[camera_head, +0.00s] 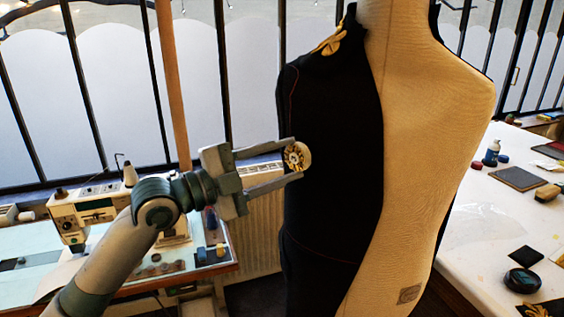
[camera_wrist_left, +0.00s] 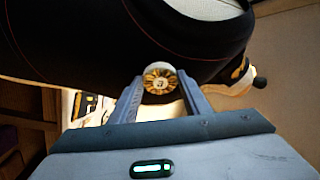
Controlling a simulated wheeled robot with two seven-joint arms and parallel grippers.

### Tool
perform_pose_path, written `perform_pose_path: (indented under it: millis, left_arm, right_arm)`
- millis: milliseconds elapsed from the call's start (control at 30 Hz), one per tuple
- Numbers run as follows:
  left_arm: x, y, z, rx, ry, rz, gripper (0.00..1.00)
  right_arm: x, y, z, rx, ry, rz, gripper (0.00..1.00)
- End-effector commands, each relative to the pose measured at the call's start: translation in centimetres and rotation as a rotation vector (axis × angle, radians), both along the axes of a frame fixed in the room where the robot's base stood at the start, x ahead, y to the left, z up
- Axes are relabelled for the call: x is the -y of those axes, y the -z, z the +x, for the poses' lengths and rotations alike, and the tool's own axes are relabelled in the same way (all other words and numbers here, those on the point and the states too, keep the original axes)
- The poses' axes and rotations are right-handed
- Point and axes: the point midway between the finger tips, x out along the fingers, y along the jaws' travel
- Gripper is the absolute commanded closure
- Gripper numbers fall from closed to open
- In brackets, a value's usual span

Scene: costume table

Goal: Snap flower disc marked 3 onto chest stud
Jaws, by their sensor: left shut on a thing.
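A gold and white flower disc (camera_head: 296,156) is held between the fingertips of my left gripper (camera_head: 293,158), just in front of the dark garment (camera_head: 325,150) on the dress form. The disc also shows in the left wrist view (camera_wrist_left: 160,82), with a small dark mark in its centre that is too small to read surely. The gripper's fingers (camera_wrist_left: 160,90) are shut on its sides. Whether the disc touches the cloth I cannot tell. No chest stud can be made out. My right gripper is not in view.
The dress form (camera_head: 425,120) has bare cream cloth on the right. Gold trim (camera_head: 331,40) lies on the garment's shoulder. A sewing machine (camera_head: 90,208) stands on the left table. The white table (camera_head: 490,240) at right holds a bottle (camera_head: 492,150) and a dark round tin (camera_head: 522,281).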

Motion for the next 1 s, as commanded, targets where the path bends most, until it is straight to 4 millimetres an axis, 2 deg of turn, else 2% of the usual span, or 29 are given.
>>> perform_pose_path:
  millis: [1000]
  left_arm:
    - [0.63,0.01,0.64,0.000,0.000,-0.001,0.77]
  right_arm:
    - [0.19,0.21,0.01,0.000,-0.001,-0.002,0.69]
